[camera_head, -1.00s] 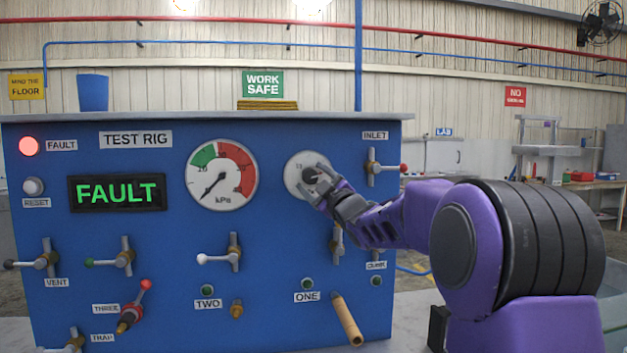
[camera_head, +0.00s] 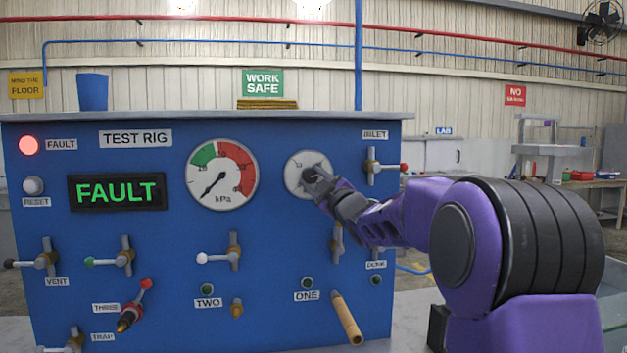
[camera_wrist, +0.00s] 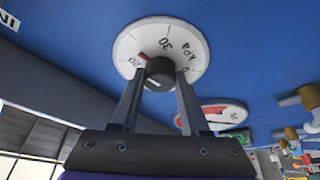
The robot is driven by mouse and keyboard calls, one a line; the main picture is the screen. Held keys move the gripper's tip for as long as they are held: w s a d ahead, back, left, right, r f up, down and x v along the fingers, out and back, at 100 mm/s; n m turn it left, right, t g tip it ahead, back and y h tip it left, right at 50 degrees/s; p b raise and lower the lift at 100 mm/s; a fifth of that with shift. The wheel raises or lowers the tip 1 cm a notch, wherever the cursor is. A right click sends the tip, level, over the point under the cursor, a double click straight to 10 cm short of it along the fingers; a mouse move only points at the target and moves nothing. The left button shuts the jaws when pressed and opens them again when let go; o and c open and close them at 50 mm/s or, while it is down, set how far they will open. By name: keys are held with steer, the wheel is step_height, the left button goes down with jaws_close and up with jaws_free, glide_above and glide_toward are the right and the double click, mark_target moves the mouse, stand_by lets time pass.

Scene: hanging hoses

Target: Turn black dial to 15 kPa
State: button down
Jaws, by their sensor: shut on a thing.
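The black dial (camera_wrist: 158,70) sits at the centre of a round white scale plate (camera_wrist: 190,45) on the blue panel. A red mark shows at the dial's edge, between the 20 and the 30 as seen there. My gripper (camera_wrist: 159,80) is shut on the dial, one finger on each side. In the head view my gripper (camera_head: 318,180) comes from the right and covers part of the dial and the white plate (camera_head: 295,183).
A large gauge (camera_head: 221,175) left of the dial has its needle at the lower left. The display (camera_head: 116,191) reads FAULT and the red lamp (camera_head: 28,146) is lit. The inlet valve (camera_head: 372,167) is close to the right of my gripper. A wooden handle (camera_head: 346,318) juts out below.

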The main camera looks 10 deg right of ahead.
steer(key=n, duration=0.1)
steer(key=n+g+p, duration=0.1)
steer(key=n+y, duration=0.1)
steer(key=n, duration=0.1)
steer(key=shift+d+r, duration=0.1)
steer(key=shift+r, duration=0.15)
steer(key=n+g+p, duration=0.1)
steer(key=n+p, duration=0.1)
steer(key=n+g+p, duration=0.1)
steer(key=n, duration=0.1)
steer(key=shift+r+n+p, duration=0.2)
steer(key=shift+n+p, duration=0.1)
steer(key=shift+p, duration=0.05)
steer(key=n+g+p, duration=0.1)
steer(key=n+p, duration=0.1)
steer(key=n, duration=0.1)
steer(key=shift+h, duration=0.4)
steer(key=shift+n+g+h+p, duration=0.4)
steer(key=shift+n+h+p, duration=0.15)
steer(key=shift+n, duration=0.65)
steer(key=shift+c, duration=2)
jaws_free()
steer(key=shift+s, duration=0.1)
